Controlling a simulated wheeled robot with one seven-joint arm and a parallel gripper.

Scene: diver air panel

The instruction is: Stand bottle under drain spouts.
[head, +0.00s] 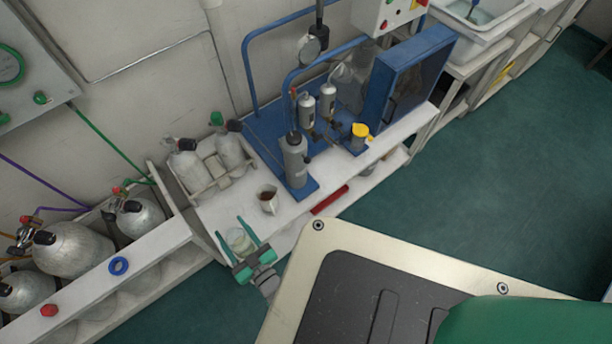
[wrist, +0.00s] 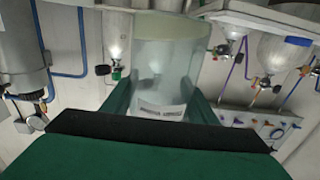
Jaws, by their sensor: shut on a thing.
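My gripper (head: 246,243) is shut on a clear, wide bottle (head: 238,240), at the front left of the white bench. In the wrist view the bottle (wrist: 168,65) stands between the green fingers (wrist: 160,100), with a small printed label low on its side. It looks empty. The two small grey filter canisters (head: 306,110) with fittings below them are on the blue frame, up and right of my gripper. The drain spouts are too small to make out there.
A small jug with brown contents (head: 268,200) stands on the bench (head: 345,180) between my gripper and the blue frame. A tall grey cylinder (head: 294,160) and a yellow-topped container (head: 358,136) stand near the canisters. Gas cylinders in a rack (head: 228,150) stand behind.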

